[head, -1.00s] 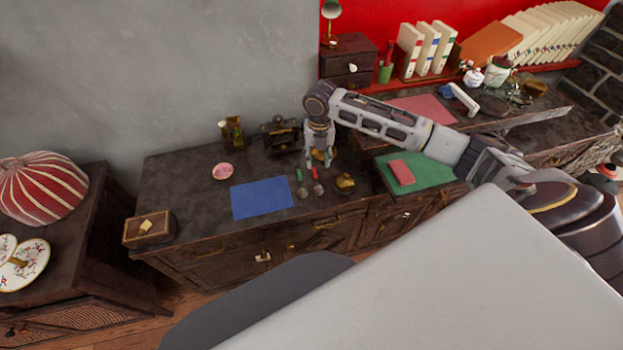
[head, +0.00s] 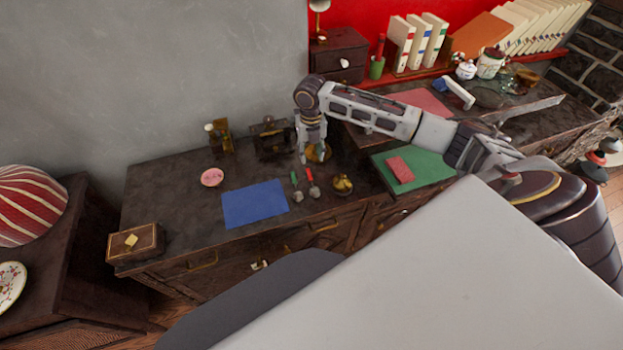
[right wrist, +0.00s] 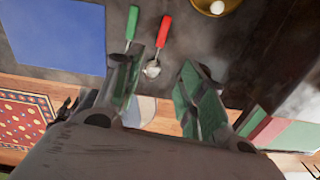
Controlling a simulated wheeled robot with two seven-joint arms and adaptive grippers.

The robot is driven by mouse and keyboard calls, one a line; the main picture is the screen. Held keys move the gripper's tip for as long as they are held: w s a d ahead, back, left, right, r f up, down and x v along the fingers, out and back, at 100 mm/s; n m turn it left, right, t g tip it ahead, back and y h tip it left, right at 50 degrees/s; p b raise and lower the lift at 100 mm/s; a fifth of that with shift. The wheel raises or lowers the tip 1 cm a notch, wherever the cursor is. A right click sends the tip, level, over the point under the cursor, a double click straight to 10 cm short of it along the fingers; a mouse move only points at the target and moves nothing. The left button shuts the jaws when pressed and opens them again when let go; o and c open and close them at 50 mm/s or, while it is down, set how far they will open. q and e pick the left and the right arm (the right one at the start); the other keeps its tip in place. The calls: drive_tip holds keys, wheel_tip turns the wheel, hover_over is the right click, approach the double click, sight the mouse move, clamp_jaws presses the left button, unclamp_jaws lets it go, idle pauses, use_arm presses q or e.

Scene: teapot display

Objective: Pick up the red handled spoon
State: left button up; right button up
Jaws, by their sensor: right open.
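The red handled spoon (head: 312,187) lies on the dark wooden desk, its red handle toward the wall and its metal bowl toward the front. A green handled spoon (head: 296,187) lies close on its left. My right gripper (head: 313,156) hangs over the desk, just behind the spoon handles. In the right wrist view the red handled spoon (right wrist: 164,36) shows beyond and between my open right fingers (right wrist: 162,64), nearer the left finger, with nothing held. The green handled spoon (right wrist: 132,24) shows past the left finger. My left gripper is out of view.
A blue mat (head: 255,204) lies left of the spoons, and a small brass pot (head: 342,184) stands to their right. Dark objects (head: 270,138) stand near the wall.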

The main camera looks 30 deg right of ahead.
hover_over(311, 178)
drive_tip(key=f, duration=0.6)
drive_tip(key=shift+s+a+f, duration=0.1)
drive_tip(key=shift+s+f, duration=0.1)
drive_tip(key=shift+f, duration=1.2)
drive_tip(key=f, duration=0.2)
drive_tip(key=shift+w+f, duration=0.2)
drive_tip(key=shift+f, duration=0.9)
drive_tip(key=c, duration=0.4)
clamp_jaws()
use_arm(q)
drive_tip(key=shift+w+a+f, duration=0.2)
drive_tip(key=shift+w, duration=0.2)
